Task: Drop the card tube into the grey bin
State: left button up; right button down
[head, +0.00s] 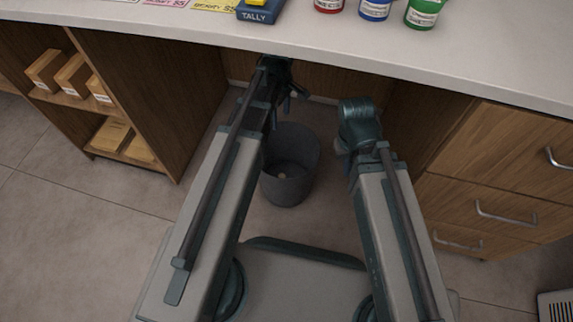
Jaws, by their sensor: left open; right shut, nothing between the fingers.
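The grey bin (306,150) stands on the floor in the recess under the counter, open side up. A small pale thing (282,175) shows low inside it; it may be the end of the card tube, but it is too small to tell. No card tube shows clearly anywhere else. My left gripper (288,100) is open, above the back left of the bin and under the counter edge; its fingers are small and dark. I see nothing held in it. My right gripper (342,148) is shut and empty, right of the bin; its wrist partly hides it.
The white counter (420,62) runs above the recess, with a blue tally block (261,10) and red, blue and green pots on it. Wooden drawers (505,165) flank the recess at right. Shelves with boxes (74,75) stand at left. The floor at left is clear.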

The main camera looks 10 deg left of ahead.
pick_arm(q)
notch_tip(320, 180, up, 4)
jog(key=p, duration=0.3)
jog(key=shift+r, duration=0.1)
pick_arm(e)
notch_tip(320, 180, up, 4)
jog(key=shift+r, duration=0.1)
